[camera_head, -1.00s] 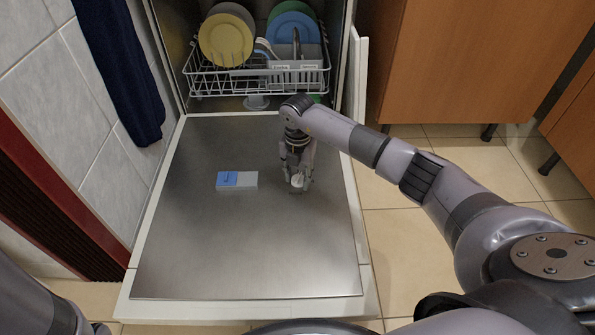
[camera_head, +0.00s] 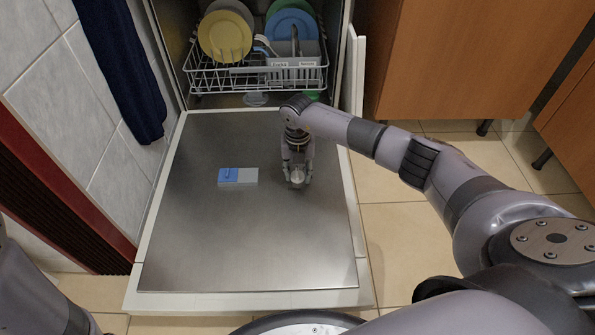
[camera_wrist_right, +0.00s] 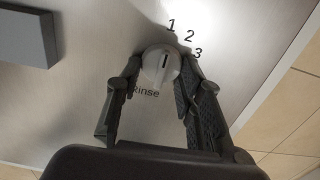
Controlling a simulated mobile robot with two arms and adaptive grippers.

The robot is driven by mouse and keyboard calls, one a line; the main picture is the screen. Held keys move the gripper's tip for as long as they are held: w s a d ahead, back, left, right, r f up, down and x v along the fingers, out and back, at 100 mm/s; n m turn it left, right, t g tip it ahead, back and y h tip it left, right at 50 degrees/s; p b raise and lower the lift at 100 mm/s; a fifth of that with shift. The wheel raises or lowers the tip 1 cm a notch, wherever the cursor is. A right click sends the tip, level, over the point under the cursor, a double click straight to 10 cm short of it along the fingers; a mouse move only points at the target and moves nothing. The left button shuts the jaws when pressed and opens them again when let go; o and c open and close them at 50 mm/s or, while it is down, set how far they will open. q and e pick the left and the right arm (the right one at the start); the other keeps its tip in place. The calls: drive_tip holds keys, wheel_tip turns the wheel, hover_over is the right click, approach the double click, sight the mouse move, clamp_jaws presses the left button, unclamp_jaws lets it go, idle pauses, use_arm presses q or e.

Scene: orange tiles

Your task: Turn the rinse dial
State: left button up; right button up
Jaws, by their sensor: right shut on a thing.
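The rinse dial (camera_wrist_right: 161,65) is a round white knob with a dark pointer line, on the inner face of the open dishwasher door (camera_head: 230,245). The word "Rinse" shows beside it, and the numbers 1, 2 and 3 are printed around its far side in the right wrist view. My right gripper (camera_head: 298,178) is down at the door with its two fingers on either side of the dial, shut on it; the fingers also show in the right wrist view (camera_wrist_right: 160,80). The pointer line lies nearly toward the 1. My left gripper is not in view; only part of my left arm shows.
A blue and grey dispenser block (camera_head: 238,176) lies on the door to the left of the dial. The dishwasher rack (camera_head: 258,78) with plates stands behind. A wooden cabinet (camera_head: 450,60) is at the right. The front of the door is clear.

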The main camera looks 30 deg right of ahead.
sight(298, 174)
drive_tip(key=o, duration=1.1)
drive_tip(key=shift+r, duration=0.15)
wheel_tip(298, 174, up, 12)
drive_tip(key=shift+f, duration=0.15)
